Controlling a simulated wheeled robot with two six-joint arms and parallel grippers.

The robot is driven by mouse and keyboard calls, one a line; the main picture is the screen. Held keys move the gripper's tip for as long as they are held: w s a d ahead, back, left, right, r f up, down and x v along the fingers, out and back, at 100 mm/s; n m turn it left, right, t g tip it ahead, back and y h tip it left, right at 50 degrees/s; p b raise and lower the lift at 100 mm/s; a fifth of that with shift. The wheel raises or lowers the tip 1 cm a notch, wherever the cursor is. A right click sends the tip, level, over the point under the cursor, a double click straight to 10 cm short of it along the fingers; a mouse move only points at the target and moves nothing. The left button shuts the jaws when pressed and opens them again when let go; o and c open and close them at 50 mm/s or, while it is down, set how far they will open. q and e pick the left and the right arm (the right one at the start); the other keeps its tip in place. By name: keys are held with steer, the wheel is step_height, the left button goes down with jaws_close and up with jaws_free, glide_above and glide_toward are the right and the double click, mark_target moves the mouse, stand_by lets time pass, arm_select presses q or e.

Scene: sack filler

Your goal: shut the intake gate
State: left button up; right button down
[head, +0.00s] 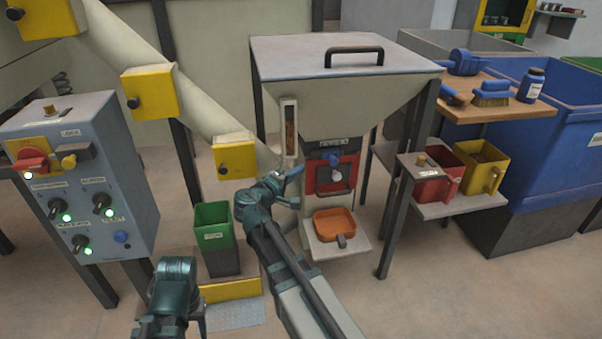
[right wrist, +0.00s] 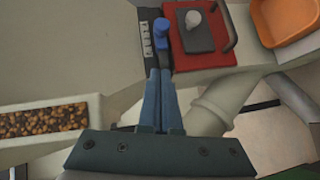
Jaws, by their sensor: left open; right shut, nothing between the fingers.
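The hopper's outlet front carries a dark scale plate with a blue knob (head: 333,158) above a red plate (head: 322,180). I take the blue knob to be the gate's handle, but its label is too small to read. In the right wrist view the blue knob (right wrist: 160,28) stands beside a white-marked scale and the red plate (right wrist: 200,40). My right gripper (right wrist: 160,72) is shut and empty, its tips just below the knob; I cannot tell whether they touch. In the head view my right gripper (head: 296,172) is left of the outlet. My left gripper (head: 172,290) is low at left, open, fingers hardly visible.
An orange scoop tray (head: 334,224) sits below the outlet. A green bin (head: 212,226) stands left of my right arm. A grey control box (head: 75,170) is at left. Red and yellow containers (head: 482,170) stand on a right shelf.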

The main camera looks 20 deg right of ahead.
mark_target(331, 157)
steer(key=w+d+f+b, duration=0.1)
steer(key=w+d+f, duration=0.1)
steer(key=d, duration=0.7)
steer(key=shift+w+d+b, duration=0.35)
steer(key=shift+w+b, duration=0.05)
steer(key=s+d, duration=0.1)
steer(key=d, duration=0.5)
steer(key=shift+s+d, duration=0.2)
steer(key=shift+s, duration=0.1)
